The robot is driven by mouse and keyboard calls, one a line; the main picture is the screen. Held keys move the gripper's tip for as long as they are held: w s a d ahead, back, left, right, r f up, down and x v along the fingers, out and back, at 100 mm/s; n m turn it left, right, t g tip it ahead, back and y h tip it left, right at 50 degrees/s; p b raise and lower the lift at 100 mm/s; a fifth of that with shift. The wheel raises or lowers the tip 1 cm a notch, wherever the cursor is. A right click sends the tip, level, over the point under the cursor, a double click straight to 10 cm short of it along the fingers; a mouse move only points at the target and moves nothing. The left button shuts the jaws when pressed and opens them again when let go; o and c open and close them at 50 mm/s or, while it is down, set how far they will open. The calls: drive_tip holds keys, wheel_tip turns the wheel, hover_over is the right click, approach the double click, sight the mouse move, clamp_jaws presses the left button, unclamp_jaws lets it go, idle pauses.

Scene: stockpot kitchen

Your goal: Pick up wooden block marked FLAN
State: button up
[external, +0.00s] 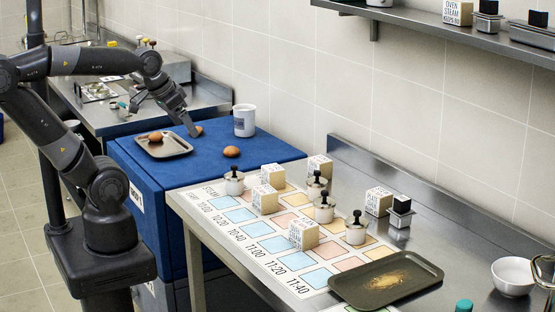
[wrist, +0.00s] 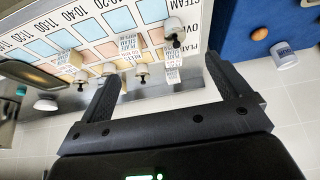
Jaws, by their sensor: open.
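Several cream wooden blocks with black printing stand on the worktop. In the external view one block (external: 303,234) is near the front, two more, a block (external: 265,198) and a block (external: 272,175), stand further back, and another block (external: 320,167) is beside the wall. A separate block (external: 378,201) stands right of the chart. The print is too small to tell which is marked FLAN. My gripper (external: 187,124) is over the blue cabinet, away from these blocks. In the wrist view my gripper (wrist: 160,68) is open and empty, with a block (wrist: 172,74) visible beyond the fingers.
The chart (external: 240,240) has coloured squares, times and several knobbed weights (external: 324,212). A dark tray (external: 385,278) and white bowl (external: 513,276) are at right. On the blue cabinet (external: 280,150) are a small tray (external: 176,148), a mug (external: 244,120) and an egg (external: 231,152).

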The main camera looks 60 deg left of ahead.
drive_tip(key=shift+c, duration=1.1)
drive_tip(key=shift+w, duration=0.1)
drive_tip(key=g, duration=0.6)
hover_over(304, 223)
drive_tip(key=f, duration=1.1)
drive_tip(key=shift+w+a+f, duration=0.15)
drive_tip(key=shift+w+a, duration=0.1)
drive_tip(key=shift+a, duration=0.15)
drive_tip(key=shift+d+f, duration=0.25)
drive_tip(key=f, duration=1)
drive_tip(key=shift+s+d+f, duration=0.15)
drive_tip(key=shift+s+f, duration=0.1)
drive_tip(key=shift+f, duration=0.1)
